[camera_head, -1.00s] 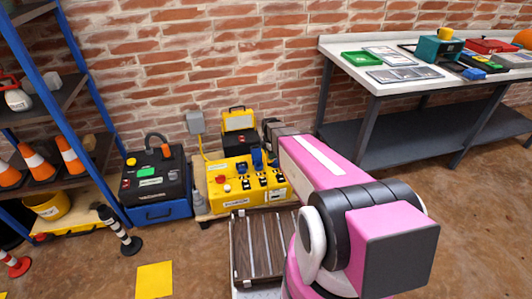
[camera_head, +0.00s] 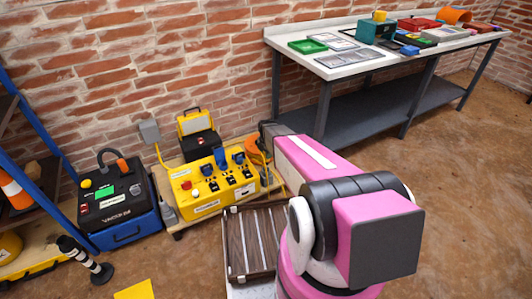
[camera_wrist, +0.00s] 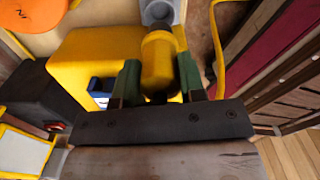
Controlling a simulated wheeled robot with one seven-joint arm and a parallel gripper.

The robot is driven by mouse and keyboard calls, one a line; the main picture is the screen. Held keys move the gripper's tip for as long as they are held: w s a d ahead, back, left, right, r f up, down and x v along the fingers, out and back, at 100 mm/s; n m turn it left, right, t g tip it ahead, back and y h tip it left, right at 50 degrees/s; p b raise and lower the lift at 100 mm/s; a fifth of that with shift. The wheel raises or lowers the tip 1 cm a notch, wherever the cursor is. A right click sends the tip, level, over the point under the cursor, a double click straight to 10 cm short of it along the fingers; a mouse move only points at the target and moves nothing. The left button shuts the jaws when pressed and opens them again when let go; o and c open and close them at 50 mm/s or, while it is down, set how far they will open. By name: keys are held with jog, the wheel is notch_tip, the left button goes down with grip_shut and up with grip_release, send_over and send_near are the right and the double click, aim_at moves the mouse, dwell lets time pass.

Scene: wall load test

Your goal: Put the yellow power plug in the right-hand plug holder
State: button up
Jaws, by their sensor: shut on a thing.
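My gripper (camera_wrist: 160,82) has green fingers shut on the sides of the yellow power plug (camera_wrist: 160,62) in the wrist view. A grey, round-mouthed part (camera_wrist: 160,10) is at the plug's far end at the top edge; it looks like a plug holder, but I cannot tell whether the plug sits inside it. In the head view my arm hides the gripper and the plug. A yellow socket box (camera_head: 200,192) with blue plugs stands low by the brick wall. A grey holder-like piece (camera_head: 167,207) stands at its left side. The right-hand holder is not clear in the head view.
A black power unit (camera_head: 112,195) on a blue base is left of the socket box. A black case with yellow lid (camera_head: 195,135) is behind it. A yellow cable (camera_wrist: 219,50) runs right of the plug. The workbench (camera_head: 345,68) stands at the right.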

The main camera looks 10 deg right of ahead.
aim_at(266, 163)
jog(key=shift+a+f, duration=0.1)
jog(key=shift+f, duration=3.05)
jog(key=shift+f, duration=0.7)
jog(key=o, duration=1.5)
jog(key=shift+r, duration=3.5)
